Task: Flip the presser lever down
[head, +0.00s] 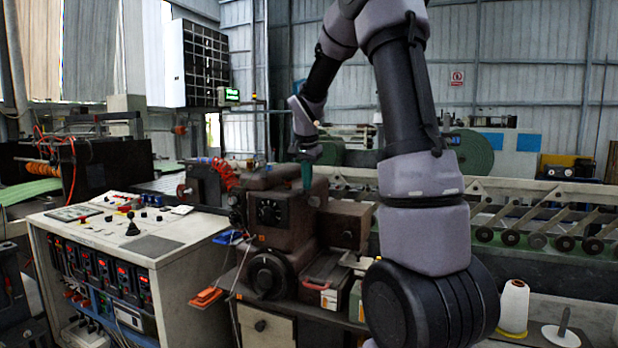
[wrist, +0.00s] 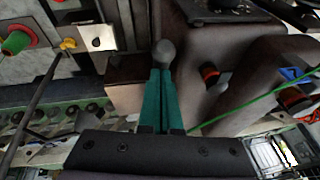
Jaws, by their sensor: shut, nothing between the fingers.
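The brown sewing machine head (head: 283,212) stands in the middle of the head view. In the wrist view a round grey knob (wrist: 163,52), which looks like the end of the presser lever, sits right at the tips of my teal fingers. My gripper (wrist: 161,76) is shut, with the two fingers side by side and nothing between them. I cannot tell whether the tips touch the knob. In the head view my gripper (head: 307,182) points down over the top of the machine. The lever cannot be made out there.
A control desk (head: 150,235) with buttons stands left of the machine. A white thread cone (head: 514,306) and a spindle (head: 562,330) stand at the lower right. A long roller conveyor (head: 540,215) runs behind. In the wrist view a green thread (wrist: 245,104) crosses the machine's right side.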

